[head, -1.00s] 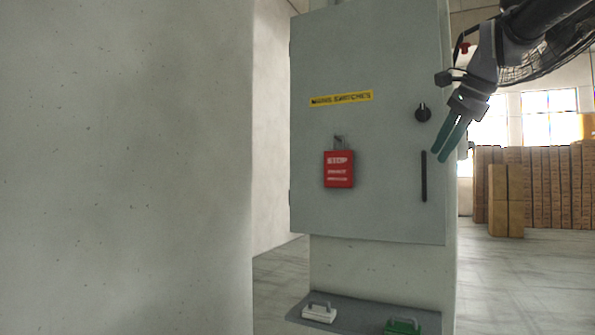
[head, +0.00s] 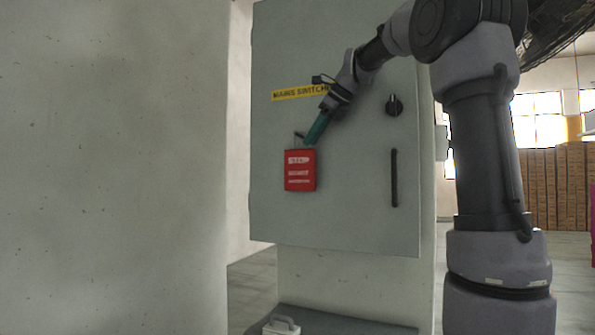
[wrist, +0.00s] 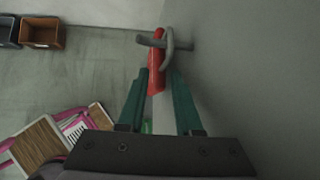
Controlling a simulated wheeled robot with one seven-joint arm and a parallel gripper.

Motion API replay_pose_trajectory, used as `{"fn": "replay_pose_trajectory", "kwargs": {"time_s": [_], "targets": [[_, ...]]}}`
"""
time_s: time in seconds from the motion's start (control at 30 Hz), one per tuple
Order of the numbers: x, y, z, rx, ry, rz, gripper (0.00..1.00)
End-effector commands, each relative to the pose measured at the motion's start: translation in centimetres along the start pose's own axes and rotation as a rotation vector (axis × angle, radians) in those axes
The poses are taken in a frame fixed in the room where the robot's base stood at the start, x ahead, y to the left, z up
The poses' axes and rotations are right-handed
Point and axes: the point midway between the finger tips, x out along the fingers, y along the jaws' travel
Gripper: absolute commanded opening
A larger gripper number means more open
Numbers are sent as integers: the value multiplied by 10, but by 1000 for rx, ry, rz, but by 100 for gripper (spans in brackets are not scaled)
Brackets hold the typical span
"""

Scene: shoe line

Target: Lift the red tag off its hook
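The red tag (head: 300,173), lettered STOP in white, hangs on the grey cabinet door by the small grey hook (head: 299,135). In the wrist view the tag (wrist: 157,72) appears edge-on, below the hook's peg and a curved grey loop (wrist: 170,48). My gripper (head: 312,139) has teal fingers and is at the tag's top edge in the head view. In the wrist view the open fingers (wrist: 158,76) stand on either side of the tag, one to its left and one to its right. Whether either finger touches it is unclear.
The cabinet door (head: 345,215) carries a yellow label (head: 298,93), a black knob (head: 394,105) and a long black handle (head: 394,178). A concrete wall (head: 110,170) fills the left. A pale handled block (head: 281,325) lies below. Crates (wrist: 42,32) show far left in the wrist view.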

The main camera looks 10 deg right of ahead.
Motion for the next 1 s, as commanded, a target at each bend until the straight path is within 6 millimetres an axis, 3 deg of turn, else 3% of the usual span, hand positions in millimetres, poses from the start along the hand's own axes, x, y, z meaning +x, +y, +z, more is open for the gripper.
{"fn": "replay_pose_trajectory", "kwargs": {"time_s": [0.43,0.73,0.8,0.83,1.0], "targets": [[52,2,3,-1,0,1,34],[57,2,3,-2,-2,-1,34],[57,2,3,-2,-2,-1,7],[57,2,3,-2,-1,-1,0],[57,2,3,-2,-1,-1,0]]}}
